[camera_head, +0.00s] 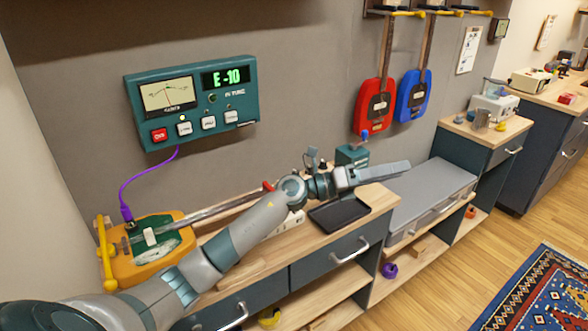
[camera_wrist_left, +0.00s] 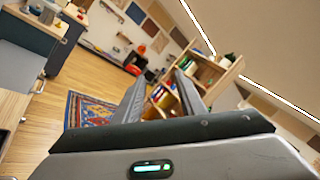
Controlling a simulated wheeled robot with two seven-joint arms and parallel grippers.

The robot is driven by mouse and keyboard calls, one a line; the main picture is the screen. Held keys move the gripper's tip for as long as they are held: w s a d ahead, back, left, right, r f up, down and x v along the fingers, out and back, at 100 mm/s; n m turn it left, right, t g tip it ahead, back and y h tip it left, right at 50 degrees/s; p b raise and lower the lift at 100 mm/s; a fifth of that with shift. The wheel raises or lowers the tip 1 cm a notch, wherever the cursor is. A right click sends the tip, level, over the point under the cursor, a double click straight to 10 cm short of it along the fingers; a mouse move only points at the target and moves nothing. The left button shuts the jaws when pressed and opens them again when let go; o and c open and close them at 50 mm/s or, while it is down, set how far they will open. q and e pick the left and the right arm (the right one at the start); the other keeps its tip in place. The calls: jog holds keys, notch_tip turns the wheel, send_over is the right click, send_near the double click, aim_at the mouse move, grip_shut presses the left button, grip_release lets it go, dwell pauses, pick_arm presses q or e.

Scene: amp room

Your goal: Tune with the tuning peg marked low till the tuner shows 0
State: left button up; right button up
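The green tuner (camera_head: 245,103) on the wall reads "E -10" on its lit display (camera_head: 225,77). A purple cable runs from it to an orange guitar (camera_head: 170,262) lying on the bench. The guitar's neck (camera_head: 215,210) runs right, and my left arm hides its far end. Small dark knobs (camera_head: 312,153) show just behind my wrist; I cannot tell whether they are tuning pegs, and no "low" mark is readable. My left gripper (camera_head: 400,168) is above the bench, right of these knobs, pointing right. In the left wrist view its fingers (camera_wrist_left: 160,85) are apart and empty.
A black tray (camera_head: 340,214) lies on the bench below my gripper, and a green box (camera_head: 352,155) stands behind it. A red guitar (camera_head: 374,105) and a blue guitar (camera_head: 413,95) hang on the wall. A grey case (camera_head: 430,190) is at the right. The floor by the rug (camera_head: 540,295) is clear.

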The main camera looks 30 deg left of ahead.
aim_at(295, 171)
pick_arm(q)
jog(key=w+a+m+g+y, duration=0.25)
jog(key=a+g+y, duration=0.2)
jog(key=a, duration=0.75)
jog(key=w+a+m+g+y, duration=0.25)
jog(key=a+y, duration=0.35)
jog(key=a, duration=0.5)
jog(key=s+a+r+g+y, duration=0.2)
jog(key=s+a, duration=0.3)
jog(key=a, duration=0.6)
jog(key=shift+n+y, duration=0.4)
jog(key=shift+y, duration=0.05)
pick_arm(e)
jog(key=shift+s, duration=0.1)
